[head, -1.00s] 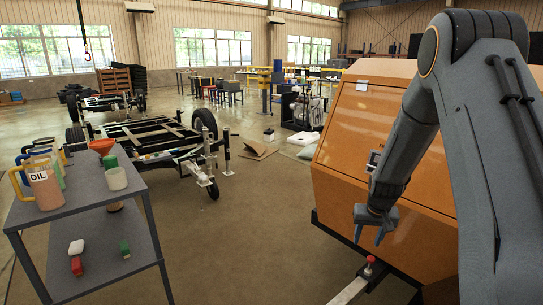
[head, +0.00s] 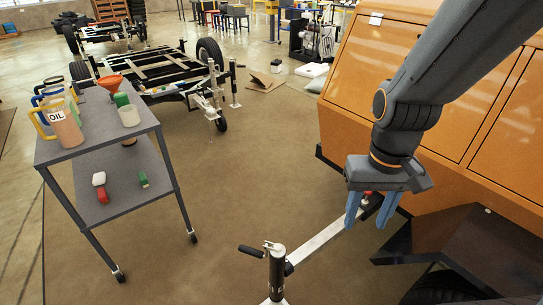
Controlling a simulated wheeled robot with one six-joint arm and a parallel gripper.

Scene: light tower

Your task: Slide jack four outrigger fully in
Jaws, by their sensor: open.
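An outrigger, a pale metal beam (head: 322,243), sticks out from under the orange light tower cabinet (head: 400,60) in the head view. An upright jack (head: 276,268) with a dark crank handle stands at its outer end; its foot is cut off by the lower edge. No label shows which jack this is.
A grey cart (head: 105,202) with an oil jug (head: 62,120), cups and a funnel stands at the left. Trailer frames (head: 150,70) stand behind. The floor (head: 235,170) between cart and cabinet is clear. A dark fender (head: 465,250) lies at the lower right.

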